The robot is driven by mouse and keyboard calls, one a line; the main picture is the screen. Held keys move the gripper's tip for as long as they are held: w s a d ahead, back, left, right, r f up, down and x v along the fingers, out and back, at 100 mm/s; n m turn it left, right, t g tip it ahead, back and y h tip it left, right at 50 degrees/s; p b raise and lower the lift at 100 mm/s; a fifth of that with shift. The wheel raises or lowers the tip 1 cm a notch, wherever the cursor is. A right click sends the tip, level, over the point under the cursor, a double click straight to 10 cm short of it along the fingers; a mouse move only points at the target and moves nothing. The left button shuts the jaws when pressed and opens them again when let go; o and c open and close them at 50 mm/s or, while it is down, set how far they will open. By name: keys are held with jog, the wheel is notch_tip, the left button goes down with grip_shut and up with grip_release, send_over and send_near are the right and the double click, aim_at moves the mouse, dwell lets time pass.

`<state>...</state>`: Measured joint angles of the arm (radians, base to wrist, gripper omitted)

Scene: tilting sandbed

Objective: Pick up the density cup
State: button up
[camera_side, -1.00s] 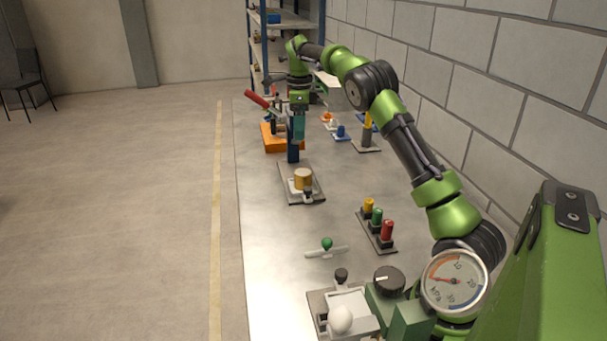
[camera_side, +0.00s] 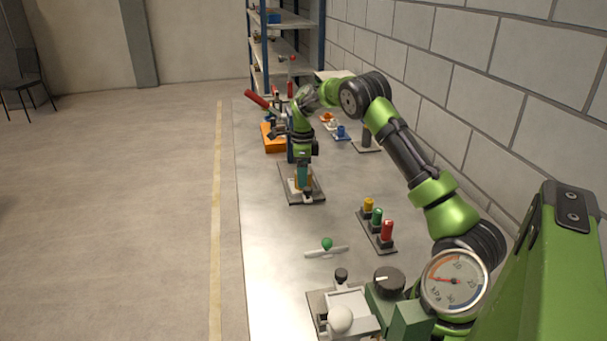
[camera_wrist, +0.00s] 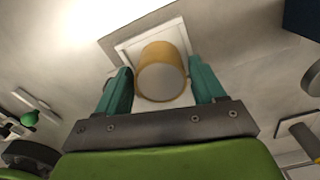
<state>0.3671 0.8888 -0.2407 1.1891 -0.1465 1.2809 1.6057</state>
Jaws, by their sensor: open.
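The density cup (camera_wrist: 162,73) is a brass-yellow cylinder with a pale grey round end. It sits on a white square pad (camera_wrist: 124,48) on a grey plate. In the wrist view it shows between the two teal fingers of my gripper (camera_wrist: 160,68), with a gap on either side. In the side view my gripper (camera_side: 303,188) points down over the cup's plate (camera_side: 317,195) and hides most of the cup. My gripper is open and holds nothing. The exact height of the fingertips against the cup is hard to tell.
A dark blue post stands just behind my gripper, beside an orange base (camera_side: 273,140) with a red-handled lever (camera_side: 256,99). Yellow, green and red pegs (camera_side: 377,217) stand to the right. A small lever with a green knob (camera_side: 327,243) lies nearer. The bench's left side is clear.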

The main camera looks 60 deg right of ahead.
jog(key=shift+f, duration=0.35)
jog(key=shift+c, duration=0.3)
jog(key=c, duration=0.9)
